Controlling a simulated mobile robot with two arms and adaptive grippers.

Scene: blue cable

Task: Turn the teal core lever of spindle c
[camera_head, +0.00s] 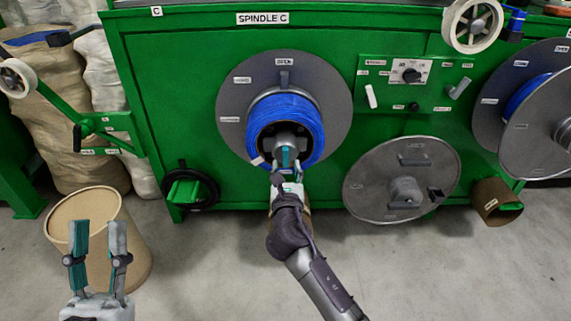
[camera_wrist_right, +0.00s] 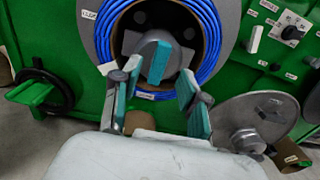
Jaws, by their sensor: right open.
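The teal core lever (camera_wrist_right: 159,62) sits on the grey hub in the middle of spindle C. In the right wrist view it stands tilted, its top leaning a little to the right. My right gripper (camera_wrist_right: 157,88) is open, its two fingers on either side of the lever's lower end; I cannot tell whether they touch it. In the head view the right gripper (camera_head: 285,168) hides much of the lever. The blue cable coil (camera_head: 287,108) is wound around the core, in front of a grey flange disc (camera_head: 231,100). My left gripper (camera_head: 97,245) is open and empty at the lower left.
A grey disc (camera_head: 370,183) leans against the green cabinet (camera_head: 175,70) right of the spindle. A control panel (camera_head: 430,82) with a knob is above it. A brown drum (camera_head: 135,225) stands behind my left gripper.

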